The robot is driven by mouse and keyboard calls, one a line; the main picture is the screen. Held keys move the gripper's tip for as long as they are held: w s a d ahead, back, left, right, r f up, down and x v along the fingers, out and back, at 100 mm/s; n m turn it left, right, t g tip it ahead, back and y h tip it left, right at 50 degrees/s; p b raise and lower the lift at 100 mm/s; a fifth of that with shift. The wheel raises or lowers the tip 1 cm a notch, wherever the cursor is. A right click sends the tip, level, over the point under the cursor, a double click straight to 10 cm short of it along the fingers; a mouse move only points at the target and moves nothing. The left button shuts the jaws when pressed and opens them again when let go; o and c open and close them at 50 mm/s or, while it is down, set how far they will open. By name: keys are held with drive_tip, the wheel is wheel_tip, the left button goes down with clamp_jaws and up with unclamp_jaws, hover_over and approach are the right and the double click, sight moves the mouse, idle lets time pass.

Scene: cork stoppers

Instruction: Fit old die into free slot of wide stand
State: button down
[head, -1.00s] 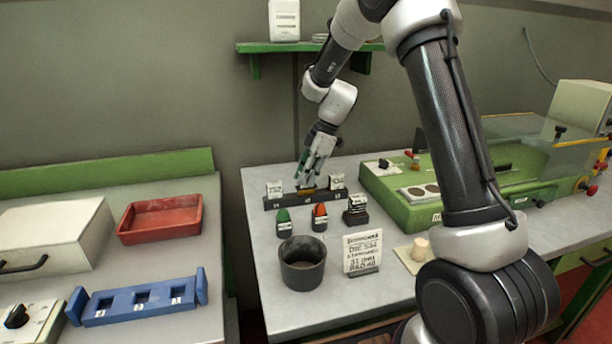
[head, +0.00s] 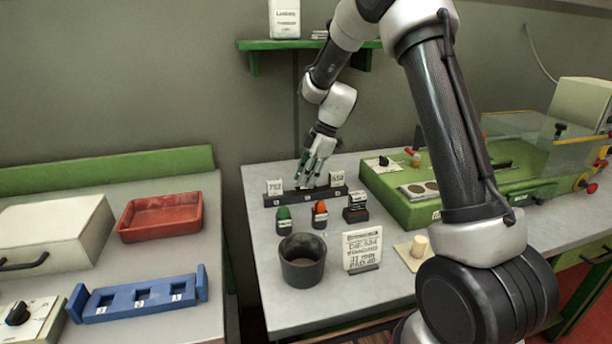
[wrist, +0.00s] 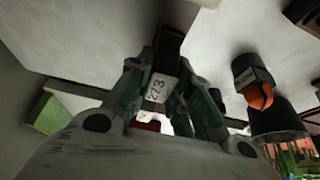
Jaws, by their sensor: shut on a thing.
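My gripper (wrist: 160,100) is shut on a small dark die (wrist: 158,86) with a white label reading about 273. In the head view my gripper (head: 311,184) is low over the middle of the long black stand (head: 281,200), between two white-labelled dies. The left die (head: 274,187) reads about 752 and the right die (head: 336,179) about 534; both stand upright in the end slots. The fingers hide the middle slot, so I cannot tell how deep the held die sits.
In front stand a green-topped piece (head: 284,216), an orange-topped piece (head: 319,212), a small black block (head: 356,208), a dark cup (head: 303,262) and a sign (head: 362,250). A green machine (head: 405,205) stands right. A blue three-slot stand (head: 120,313) and red tray (head: 160,217) lie left.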

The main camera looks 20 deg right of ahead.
drive_tip(key=shift+f, duration=0.3)
drive_tip(key=c, duration=1.2)
unclamp_jaws()
drive_tip(key=v, duration=1.2)
